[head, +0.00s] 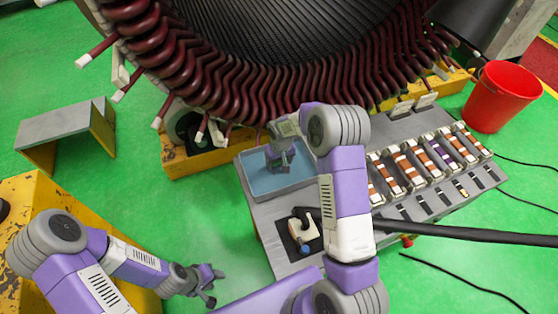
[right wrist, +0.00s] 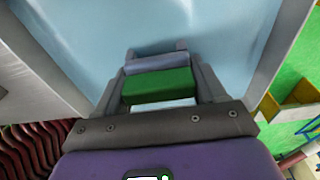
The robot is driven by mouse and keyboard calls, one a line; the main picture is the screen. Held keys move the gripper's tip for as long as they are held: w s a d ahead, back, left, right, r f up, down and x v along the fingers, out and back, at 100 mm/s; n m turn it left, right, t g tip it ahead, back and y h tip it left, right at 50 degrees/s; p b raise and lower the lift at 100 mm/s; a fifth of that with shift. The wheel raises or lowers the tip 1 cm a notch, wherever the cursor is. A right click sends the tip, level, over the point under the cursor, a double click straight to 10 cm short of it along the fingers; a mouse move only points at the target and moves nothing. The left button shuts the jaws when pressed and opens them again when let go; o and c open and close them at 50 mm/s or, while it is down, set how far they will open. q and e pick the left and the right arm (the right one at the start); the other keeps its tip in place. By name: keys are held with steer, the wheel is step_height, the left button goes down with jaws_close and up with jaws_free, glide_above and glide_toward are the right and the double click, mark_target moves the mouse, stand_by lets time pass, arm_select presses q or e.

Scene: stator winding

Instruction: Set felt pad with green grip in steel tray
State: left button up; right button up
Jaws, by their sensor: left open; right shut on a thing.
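The steel tray (head: 262,184) has a pale blue floor and grey rim and sits at the left end of the grey bench. My right gripper (head: 281,158) points down over the tray and is shut on the green grip (right wrist: 160,86). A blue-grey strip (right wrist: 156,63), seemingly the felt pad, shows just beyond the grip between the fingers. The tray floor (right wrist: 200,25) fills most of the right wrist view. I cannot tell whether the pad touches the floor. My left gripper (head: 207,282) is open and empty, low over the green ground, left of the bench.
A black mat (head: 304,250) with a white-and-orange tool lies in front of the tray. Several copper-coloured coil pieces (head: 410,168) stand in a row on the bench's right. The large stator (head: 260,85) rises behind. A red bucket (head: 503,95) stands at the far right.

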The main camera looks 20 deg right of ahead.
steer(key=shift+f, duration=0.5)
steer(key=shift+f+b, duration=0.4)
steer(key=shift+b, duration=0.15)
steer(key=o, duration=1.3)
steer(key=shift+c, duration=0.2)
steer(key=shift+r, duration=0.15)
steer(key=r, duration=0.5)
steer(key=s+r, duration=0.1)
steer(key=r, duration=0.1)
steer(key=shift+r, duration=0.15)
